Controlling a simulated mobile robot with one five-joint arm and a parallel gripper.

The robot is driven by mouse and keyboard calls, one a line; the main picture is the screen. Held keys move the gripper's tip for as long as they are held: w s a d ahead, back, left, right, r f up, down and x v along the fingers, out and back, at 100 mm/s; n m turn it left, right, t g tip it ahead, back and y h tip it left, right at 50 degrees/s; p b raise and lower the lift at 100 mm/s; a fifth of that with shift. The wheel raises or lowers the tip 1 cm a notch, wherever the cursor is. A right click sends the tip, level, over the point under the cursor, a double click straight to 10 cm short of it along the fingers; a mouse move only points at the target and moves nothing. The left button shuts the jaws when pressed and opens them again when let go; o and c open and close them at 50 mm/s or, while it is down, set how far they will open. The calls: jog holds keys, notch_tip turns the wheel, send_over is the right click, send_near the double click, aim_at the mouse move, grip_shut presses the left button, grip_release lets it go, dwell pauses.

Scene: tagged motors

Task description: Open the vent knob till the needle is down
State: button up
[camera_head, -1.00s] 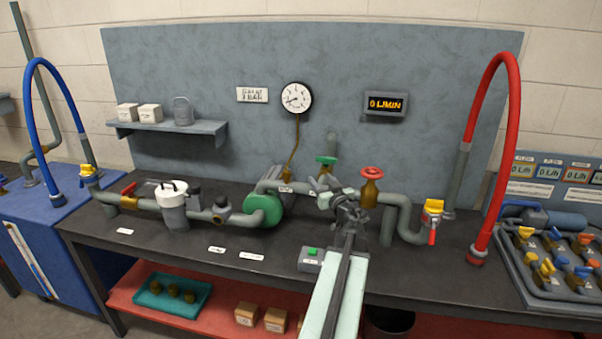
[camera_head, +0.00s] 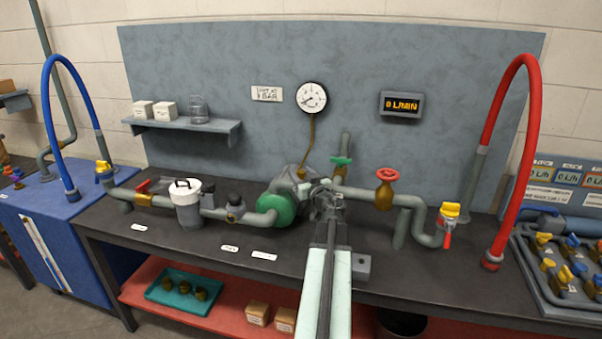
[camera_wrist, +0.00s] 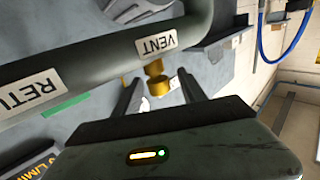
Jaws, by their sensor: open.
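The vent knob (camera_wrist: 159,86) is a small brass piece on a short stem beside the pipe's VENT label (camera_wrist: 156,43) in the wrist view. My gripper (camera_wrist: 160,88) is open, one dark finger on each side of the knob. I cannot tell whether the fingers touch it. In the head view my gripper (camera_head: 325,192) is over the pipe, right of the green pump (camera_head: 275,209), and hides the knob. The round white gauge (camera_head: 311,97) hangs on the back panel. Its needle looks to point low and left, but it is small.
A green-handled valve (camera_head: 341,162) and a red-wheeled valve (camera_head: 387,177) stand right of my gripper. The grey pipe (camera_head: 352,196) runs along the bench. A flow display (camera_head: 401,104) reads 0 L/MIN. A shelf (camera_head: 190,127) is at the left. The front bench top is mostly clear.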

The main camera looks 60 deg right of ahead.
jog(key=shift+w+d, duration=0.15)
jog(key=shift+w, duration=0.1)
grip_shut()
jog(key=shift+d+n+y, duration=0.1)
jog(key=shift+n+y, duration=0.2)
jog(key=shift+y, duration=0.1)
jog(key=shift+a+n+t+y, duration=0.2)
jog(key=shift+n+t+y, duration=0.3)
jog(key=shift+t+y, duration=0.15)
grip_release()
